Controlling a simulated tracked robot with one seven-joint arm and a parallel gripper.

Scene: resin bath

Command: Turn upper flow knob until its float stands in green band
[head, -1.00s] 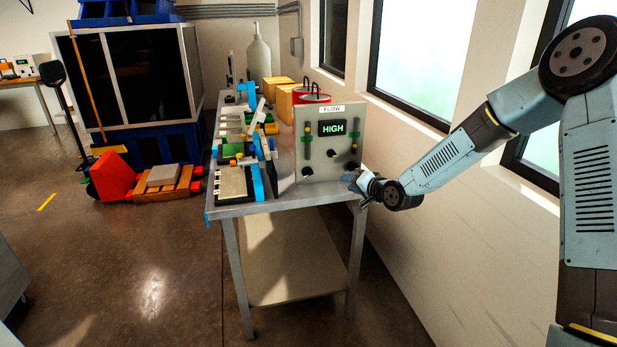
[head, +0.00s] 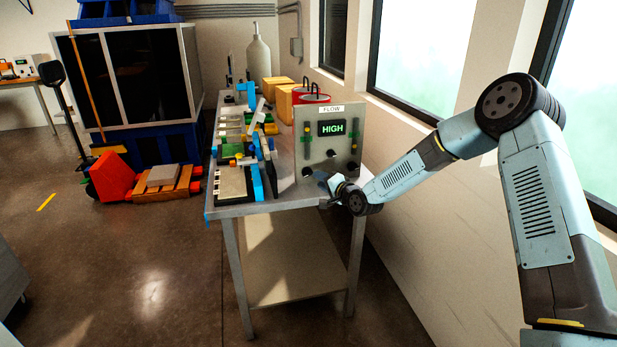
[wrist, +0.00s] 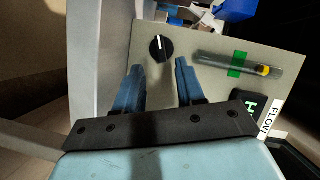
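The flow panel (head: 319,112) stands on the near right end of the bench, its display (head: 332,128) reading HIGH. Dark knobs show at its lower left (head: 306,171), middle (head: 331,154) and lower right (head: 351,165). In the wrist view the panel is turned sideways. A black knob (wrist: 161,48) with a white pointer line lies ahead of my gripper (wrist: 158,66). Beside it is a tube with a green band (wrist: 237,64); its yellow float (wrist: 263,70) sits outside the band, towards the FLOW label. My gripper's fingers are apart with nothing between them, short of the knob.
The bench (head: 290,208) holds coloured parts and trays left of the panel, with red containers (head: 311,98) and yellow boxes (head: 285,100) behind it. The wall and windows are close on the right. The floor (head: 130,270) left of the bench is open.

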